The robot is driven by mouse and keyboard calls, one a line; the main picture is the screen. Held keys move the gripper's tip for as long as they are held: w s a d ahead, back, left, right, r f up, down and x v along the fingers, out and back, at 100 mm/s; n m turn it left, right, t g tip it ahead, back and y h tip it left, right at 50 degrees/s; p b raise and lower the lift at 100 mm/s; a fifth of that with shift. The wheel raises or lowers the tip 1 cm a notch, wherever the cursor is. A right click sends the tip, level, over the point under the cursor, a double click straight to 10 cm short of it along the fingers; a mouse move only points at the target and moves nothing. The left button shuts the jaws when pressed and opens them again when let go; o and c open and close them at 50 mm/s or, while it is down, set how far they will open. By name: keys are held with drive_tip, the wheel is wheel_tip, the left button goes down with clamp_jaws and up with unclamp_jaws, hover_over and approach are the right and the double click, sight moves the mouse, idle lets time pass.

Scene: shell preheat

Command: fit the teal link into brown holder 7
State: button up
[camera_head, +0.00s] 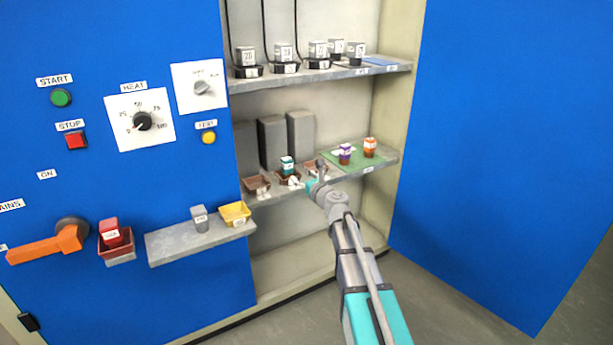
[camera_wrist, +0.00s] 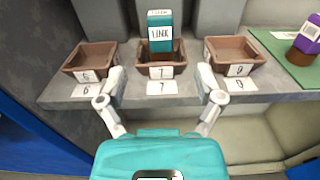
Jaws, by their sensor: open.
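The teal link (camera_wrist: 160,32), with a white LINK label, stands upright in the middle brown holder (camera_wrist: 150,60), labelled 7, on the lower shelf. In the head view the teal link (camera_head: 287,164) shows above the holder's rim. Its base is hidden inside the holder, so I cannot tell how fully it sits. My gripper (camera_wrist: 160,82) is open and empty, with its fingers spread to either side in front of holder 7. They look clear of the link. In the head view my gripper (camera_head: 319,175) is partly hidden by the wrist.
An empty brown holder labelled 6 (camera_wrist: 92,58) stands to the left, and another empty brown holder (camera_wrist: 235,52) to the right. A green mat (camera_head: 352,157) carries a purple piece (camera_head: 345,154) and an orange piece (camera_head: 370,147). Grey blocks (camera_head: 272,140) stand behind the holders.

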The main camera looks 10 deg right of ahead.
idle(0.4)
drive_tip(key=shift+s, duration=0.1)
drive_tip(key=s+a+f+n+g+y, duration=0.1)
drive_tip(key=s+a+f+n+g, duration=0.35)
drive_tip(key=s+n, duration=0.35)
drive_tip(key=s+a+f+n+g+y, duration=0.1)
drive_tip(key=s+a+f+n+g, duration=0.45)
drive_tip(key=n, duration=0.55)
drive_tip(key=s+d+f+n+g+h, duration=0.2)
drive_tip(key=s+f+n, duration=0.1)
drive_tip(key=s, duration=0.4)
drive_tip(key=s+d+f+n+g+h, duration=0.2)
drive_tip(key=s+d+n+h, duration=0.1)
drive_tip(key=s+n, duration=0.3)
drive_tip(key=s+d+f+n+g+h, duration=0.2)
drive_tip(key=s+f+n+g, duration=0.1)
drive_tip(key=s, duration=0.4)
drive_tip(key=shift+s+d+f+n+h, duration=0.3)
drive_tip(key=shift+s+d+n, duration=0.1)
drive_tip(key=shift+n, duration=0.3)
